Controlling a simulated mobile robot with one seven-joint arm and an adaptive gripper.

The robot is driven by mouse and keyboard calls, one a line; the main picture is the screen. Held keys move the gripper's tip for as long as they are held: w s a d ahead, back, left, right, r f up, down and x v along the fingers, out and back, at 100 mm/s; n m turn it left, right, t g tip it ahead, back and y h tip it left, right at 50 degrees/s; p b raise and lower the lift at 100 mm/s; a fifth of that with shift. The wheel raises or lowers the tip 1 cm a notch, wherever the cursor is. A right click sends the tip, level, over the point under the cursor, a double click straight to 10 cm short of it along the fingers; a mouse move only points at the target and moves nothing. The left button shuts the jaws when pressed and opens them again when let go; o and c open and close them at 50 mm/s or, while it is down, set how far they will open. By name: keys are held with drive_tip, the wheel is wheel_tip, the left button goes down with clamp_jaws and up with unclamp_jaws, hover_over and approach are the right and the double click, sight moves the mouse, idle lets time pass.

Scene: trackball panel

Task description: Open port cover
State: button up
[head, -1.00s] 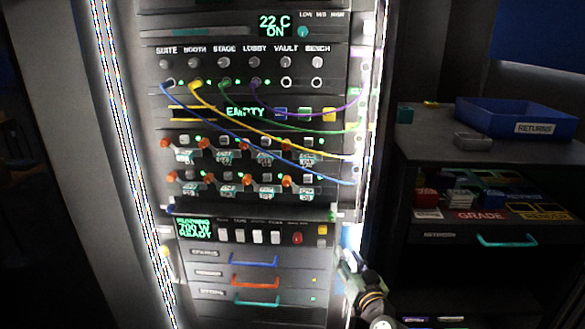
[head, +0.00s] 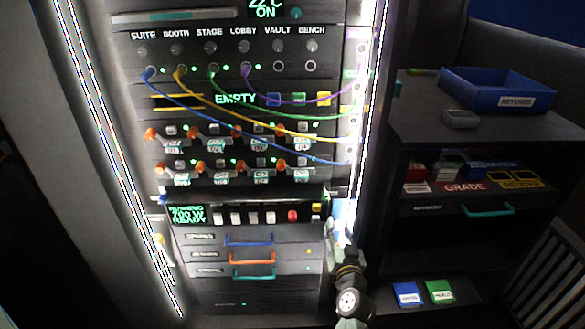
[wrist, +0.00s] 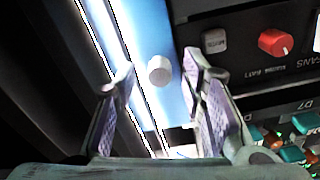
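A light blue panel (wrist: 150,30) with a round pale knob (wrist: 159,70) shows in the wrist view; it may be the port cover, but no label on it is readable. The knob lies between my fingertips in the picture, and I cannot tell how far beyond them it is. In the head view the blue panel (head: 343,214) is a small bright patch at the rack's lower right edge. My gripper (wrist: 156,78) is open, with its two fingers apart and nothing held. In the head view my wrist largely hides the gripper.
A red knob (wrist: 278,43) and teal and orange parts lie right of my fingers in the wrist view. Cables hang across the rack (head: 330,50). Drawers with coloured handles (head: 250,239) sit low. A side bench (head: 425,115) with a blue returns bin (head: 497,90) stands right.

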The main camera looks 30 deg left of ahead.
drive_tip(key=b+v, duration=0.4)
drive_tip(key=v, duration=0.7)
drive_tip(key=s+a+r+n+y, duration=0.1)
drive_tip(key=a+r, duration=0.3)
drive_tip(key=r, duration=0.4)
drive_tip(key=s+a+r+n+t+y, duration=0.1)
drive_tip(key=s+a+r+y, duration=0.1)
drive_tip(key=r, duration=0.6)
drive_tip(key=s+a+r+n+y, duration=0.1)
drive_tip(key=a+r+n+y, duration=0.1)
drive_tip(key=a+r, duration=0.5)
drive_tip(key=shift+s+r+t+y, duration=0.3)
drive_tip(key=shift+r+y, duration=0.35)
drive_tip(key=shift+y, duration=0.15)
